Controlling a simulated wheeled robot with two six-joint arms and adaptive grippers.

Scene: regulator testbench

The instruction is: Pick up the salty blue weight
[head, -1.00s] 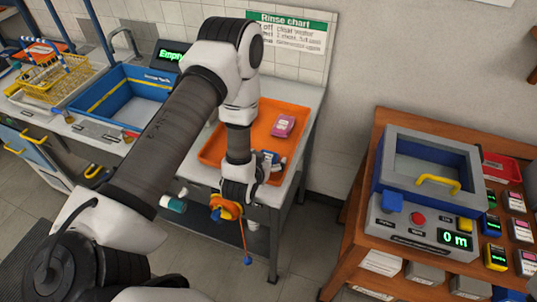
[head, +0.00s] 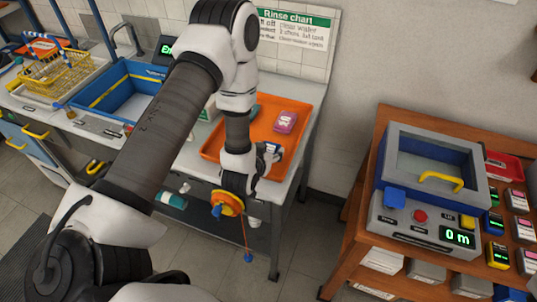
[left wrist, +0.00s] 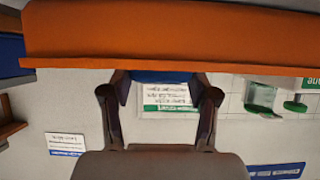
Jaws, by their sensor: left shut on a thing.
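My left arm reaches over the orange tray (head: 210,153), and its gripper (head: 268,152) points towards the wall, low over the tray. In the left wrist view its two fingers (left wrist: 160,92) are closed on the blue weight (left wrist: 160,77), of which only a dark blue strip shows between the fingertips. In the head view the wrist hides most of the held weight. The wrist view is upside down, with the tray's orange wall across its top. My right gripper is not in view.
A pink block (head: 286,122) lies on the tray. A yellow-orange spool (head: 228,203) with a hanging cord shows in front of my wrist. A blue sink (head: 128,75) stands left; a grey-blue chamber (head: 430,160) stands on the wooden table at right.

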